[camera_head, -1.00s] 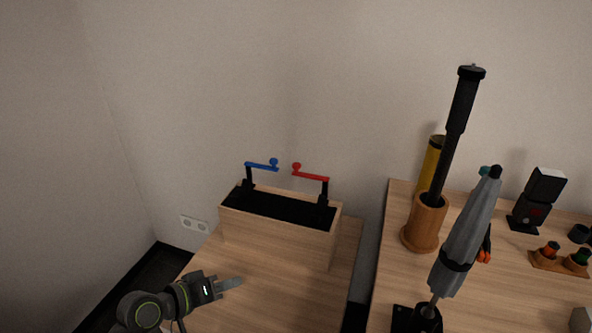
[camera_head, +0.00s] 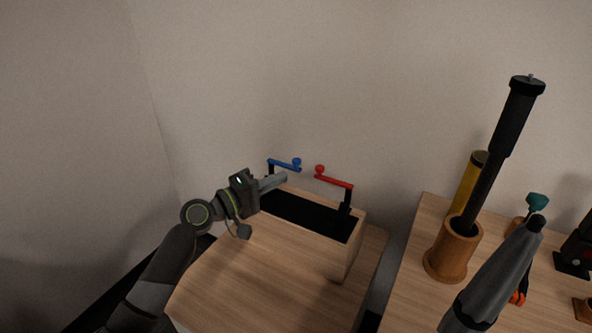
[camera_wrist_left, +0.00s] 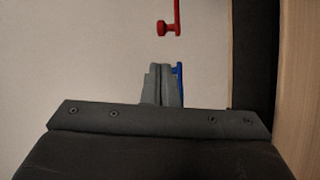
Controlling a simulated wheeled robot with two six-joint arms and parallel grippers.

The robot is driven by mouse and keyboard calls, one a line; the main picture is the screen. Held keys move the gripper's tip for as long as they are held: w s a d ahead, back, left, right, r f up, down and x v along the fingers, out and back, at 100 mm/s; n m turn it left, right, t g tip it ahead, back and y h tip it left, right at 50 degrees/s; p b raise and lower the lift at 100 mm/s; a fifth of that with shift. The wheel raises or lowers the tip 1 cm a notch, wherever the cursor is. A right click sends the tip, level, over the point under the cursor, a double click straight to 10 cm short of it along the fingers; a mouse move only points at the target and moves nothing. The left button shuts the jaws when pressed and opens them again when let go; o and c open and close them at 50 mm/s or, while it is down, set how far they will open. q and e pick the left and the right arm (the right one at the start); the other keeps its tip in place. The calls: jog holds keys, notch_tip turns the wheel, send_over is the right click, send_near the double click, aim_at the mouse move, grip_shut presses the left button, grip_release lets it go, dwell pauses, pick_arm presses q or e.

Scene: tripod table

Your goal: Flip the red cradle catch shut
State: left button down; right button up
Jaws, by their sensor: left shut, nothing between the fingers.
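The wooden cradle (camera_head: 310,236) with a black top stands on the lower wooden table. Its red catch (camera_head: 335,182) sits on the right black post, its bar reaching left over the cradle to a red knob. The blue catch (camera_head: 284,164) reaches right from the left post; a gap separates the two knobs. My left gripper (camera_head: 285,178) is shut and empty, its tips just below the blue catch and left of the red knob, apart from the red catch. In the left wrist view, the red catch (camera_wrist_left: 177,15) shows beyond the fingertips; the blue catch (camera_wrist_left: 180,80) is partly hidden behind them.
On the right table, a black pole (camera_head: 498,150) stands in a wooden cup (camera_head: 452,252), beside a yellow tube (camera_head: 467,185). A grey folded thing (camera_head: 495,278) stands in front. The air above the cradle is clear; a wall (camera_head: 400,90) is behind.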

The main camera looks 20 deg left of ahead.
pick_arm(q)
jog(key=x, duration=0.9)
jog(key=shift+w+d+p, duration=0.2)
jog(key=shift+p, duration=0.2)
pick_arm(e)
jog(key=shift+s+r, duration=0.1)
jog(key=shift+s, duration=0.3)
jog(key=shift+r, duration=0.1)
